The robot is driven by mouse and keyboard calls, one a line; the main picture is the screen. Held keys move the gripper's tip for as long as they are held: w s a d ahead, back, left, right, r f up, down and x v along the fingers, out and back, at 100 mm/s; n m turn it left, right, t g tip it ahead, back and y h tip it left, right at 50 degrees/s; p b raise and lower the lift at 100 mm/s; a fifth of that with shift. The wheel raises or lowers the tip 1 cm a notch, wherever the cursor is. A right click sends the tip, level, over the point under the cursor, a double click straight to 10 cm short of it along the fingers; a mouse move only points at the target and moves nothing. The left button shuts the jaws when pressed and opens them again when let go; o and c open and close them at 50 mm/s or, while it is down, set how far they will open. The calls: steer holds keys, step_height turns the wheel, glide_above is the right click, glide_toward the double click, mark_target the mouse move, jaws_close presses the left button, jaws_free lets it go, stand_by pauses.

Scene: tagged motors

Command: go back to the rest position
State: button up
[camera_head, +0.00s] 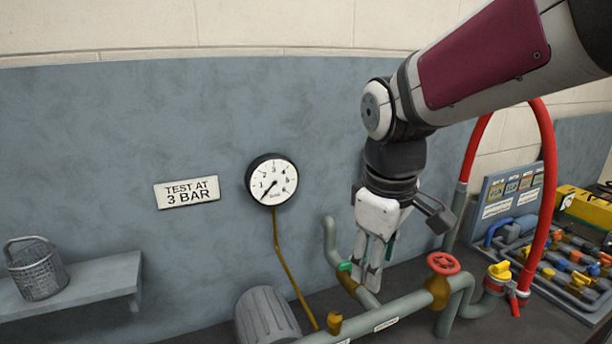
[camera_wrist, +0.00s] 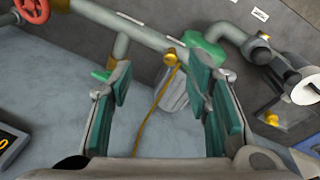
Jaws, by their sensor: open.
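My gripper (camera_head: 372,270) hangs from my arm at the right of the head view, pointing down over the grey pipe (camera_head: 405,304). In the wrist view my gripper (camera_wrist: 168,85) has its two teal-padded fingers wide apart, with nothing between them. Behind the gap are a grey ribbed bin (camera_wrist: 175,92) and a thin yellow tube (camera_wrist: 152,110). A green pipe part (camera_wrist: 205,52) lies just beyond the right finger; I cannot tell whether they touch.
A red handwheel valve (camera_head: 443,263) and a red hose (camera_head: 548,170) stand right of my gripper. A round gauge (camera_head: 272,180) is on the blue-grey wall panel. A wire basket (camera_head: 37,270) sits on a shelf (camera_head: 80,284) at left. A tray of coloured fittings (camera_head: 570,262) lies at right.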

steer(key=s+d+r+m+t, duration=0.1)
steer(key=s+d+m+t, duration=0.1)
steer(key=s, duration=0.5)
steer(key=s+d+r+m+t, duration=0.1)
steer(key=s+d+r+m, duration=0.1)
steer(key=s+d+m, duration=0.3)
steer(key=shift+s+d+r+m+t, duration=0.2)
steer(key=shift+s+m+t, duration=0.2)
steer(key=shift+s+m, duration=0.65)
